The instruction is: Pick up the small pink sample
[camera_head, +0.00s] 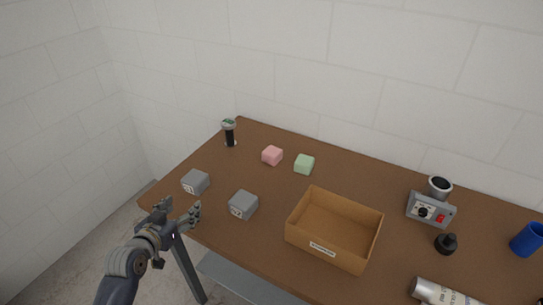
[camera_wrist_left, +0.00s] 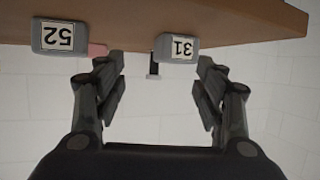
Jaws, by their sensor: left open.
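The small pink sample (camera_head: 272,155) is a pink block on the brown table, left of a green block (camera_head: 304,165). In the left wrist view, part of the pink sample (camera_wrist_left: 97,50) shows behind a grey block. My left gripper (camera_head: 180,210) is open and empty by the table's front left edge, apart from the sample. Its two fingers (camera_wrist_left: 157,68) also stand spread in the left wrist view. My right gripper is in neither view.
Two grey labelled blocks, one (camera_head: 195,182) left and one (camera_head: 243,204) nearer the middle, stand between my left gripper and the sample. A dark cylinder (camera_head: 230,133) stands behind left. A cardboard box (camera_head: 375,235), a grey device (camera_head: 430,210) and a blue cup (camera_head: 526,239) lie right.

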